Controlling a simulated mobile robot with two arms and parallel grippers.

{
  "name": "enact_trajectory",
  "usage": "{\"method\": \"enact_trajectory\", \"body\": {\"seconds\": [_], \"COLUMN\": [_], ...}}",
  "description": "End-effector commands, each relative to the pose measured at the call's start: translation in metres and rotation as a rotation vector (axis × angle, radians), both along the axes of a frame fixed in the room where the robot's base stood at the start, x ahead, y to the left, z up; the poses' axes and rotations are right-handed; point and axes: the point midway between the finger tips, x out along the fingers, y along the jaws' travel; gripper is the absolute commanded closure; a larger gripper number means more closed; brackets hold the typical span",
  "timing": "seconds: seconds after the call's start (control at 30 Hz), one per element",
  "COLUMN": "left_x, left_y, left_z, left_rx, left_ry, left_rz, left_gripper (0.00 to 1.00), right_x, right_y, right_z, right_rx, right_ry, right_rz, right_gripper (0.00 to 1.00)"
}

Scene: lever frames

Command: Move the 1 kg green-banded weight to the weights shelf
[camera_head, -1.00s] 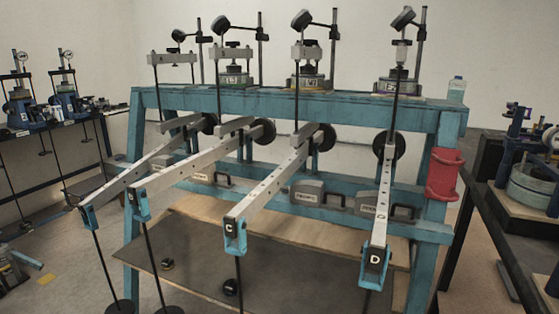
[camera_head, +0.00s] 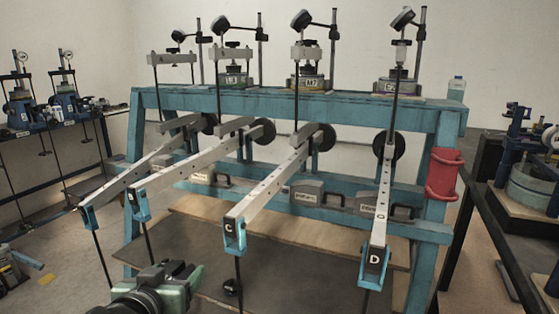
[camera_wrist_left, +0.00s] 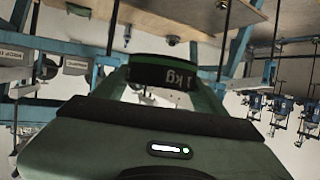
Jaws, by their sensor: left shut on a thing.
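In the head view the gripper is at the bottom left, in front of the lower board of the blue lever frame; I cannot clearly make out the weight there. I cannot tell which surface is the weights shelf. My right gripper is not in view.
The teal frame (camera_head: 285,108) carries several long levers with hangers jutting toward me, close to my left gripper. A small black weight (camera_head: 231,286) lies on the low board. Another bench (camera_head: 500,225) stands far right.

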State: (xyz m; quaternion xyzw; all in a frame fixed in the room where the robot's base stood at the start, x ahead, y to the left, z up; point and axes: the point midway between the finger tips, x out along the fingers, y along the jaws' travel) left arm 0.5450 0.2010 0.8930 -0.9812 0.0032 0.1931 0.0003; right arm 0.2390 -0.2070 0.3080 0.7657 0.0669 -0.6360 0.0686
Motion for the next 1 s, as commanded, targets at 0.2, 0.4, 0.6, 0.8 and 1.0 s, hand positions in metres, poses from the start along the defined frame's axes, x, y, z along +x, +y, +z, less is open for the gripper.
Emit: {"method": "enact_trajectory", "body": {"seconds": [0.2, 0.4, 0.6, 0.8, 1.0], "left_x": [-0.024, -0.024, -0.024, -0.024, -0.024], "left_y": [-0.012, -0.011, -0.011, -0.011, -0.011], "left_z": [0.041, 0.072, 0.113, 0.159, 0.183], "left_rx": [-0.002, -0.001, -0.001, -0.001, -0.001], "left_ry": [-0.012, -0.004, -0.004, -0.004, -0.003], "left_rz": [0.003, 0.007, 0.007, 0.007, 0.007], "left_gripper": [1.00, 1.00, 1.00, 1.00, 1.00], "right_x": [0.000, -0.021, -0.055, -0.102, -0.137], "right_y": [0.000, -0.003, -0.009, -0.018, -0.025], "right_z": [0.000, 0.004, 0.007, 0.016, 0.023], "right_rx": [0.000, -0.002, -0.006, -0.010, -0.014], "right_ry": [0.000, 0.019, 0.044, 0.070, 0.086], "right_rz": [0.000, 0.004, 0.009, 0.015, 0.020], "right_gripper": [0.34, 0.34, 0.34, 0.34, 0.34]}}
